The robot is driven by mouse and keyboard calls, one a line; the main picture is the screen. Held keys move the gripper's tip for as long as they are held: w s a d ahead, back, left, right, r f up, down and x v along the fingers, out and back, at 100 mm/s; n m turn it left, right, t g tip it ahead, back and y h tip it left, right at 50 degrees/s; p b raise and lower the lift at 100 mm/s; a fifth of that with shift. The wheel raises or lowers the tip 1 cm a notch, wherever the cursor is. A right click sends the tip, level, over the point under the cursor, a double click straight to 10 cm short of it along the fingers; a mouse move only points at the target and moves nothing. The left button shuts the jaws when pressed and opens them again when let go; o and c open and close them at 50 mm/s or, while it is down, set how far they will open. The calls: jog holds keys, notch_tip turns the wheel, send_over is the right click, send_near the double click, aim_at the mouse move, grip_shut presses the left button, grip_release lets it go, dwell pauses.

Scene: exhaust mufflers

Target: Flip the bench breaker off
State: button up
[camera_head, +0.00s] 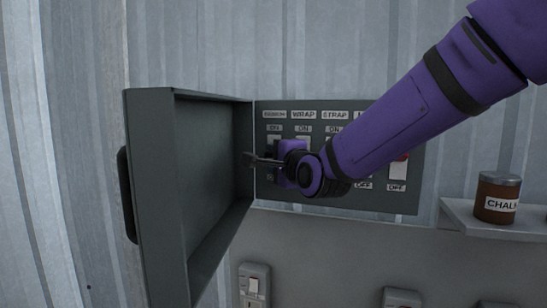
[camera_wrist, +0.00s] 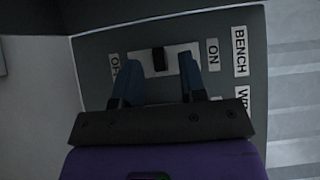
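The bench breaker is a dark toggle (camera_wrist: 160,60) on a pale plate in the wrist view. The BENCH label (camera_wrist: 239,51) and ON label (camera_wrist: 212,55) are to its right, and a partly covered OFF label (camera_wrist: 115,68) is to its left. I cannot tell clearly which way the toggle is set. My gripper (camera_wrist: 160,76) is open, one finger on the ON side and one on the OFF side, with the toggle between and just beyond the fingertips. In the head view my gripper (camera_head: 262,160) is at the panel's leftmost column and hides that switch.
The grey breaker panel (camera_head: 420,130) has several labelled columns, including WRAP and STRAP; my arm covers part of it. Its door (camera_head: 155,190) stands open on the left, close to my gripper. A shelf (camera_head: 462,217) with a chalk can (camera_head: 497,190) is at right. Wall switches (camera_head: 254,285) are below.

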jog(key=shift+w+a, duration=0.25)
jog(key=shift+w, duration=0.25)
grip_shut()
jog(key=shift+w+d+f+n+t+y, duration=0.1)
jog(key=shift+f+n+t+y, duration=0.35)
jog(key=shift+n, duration=0.4)
jog(key=shift+w+a+f+n+t+y, duration=0.1)
jog(key=shift+f+n+t+y, duration=0.2)
jog(key=shift+n+t+y, duration=0.4)
jog(key=shift+w+d+f+n+t+y, duration=0.1)
jog(key=shift+f+n+t+y, duration=0.2)
jog(key=shift+n, duration=0.65)
grip_release()
jog(key=shift+s, duration=0.1)
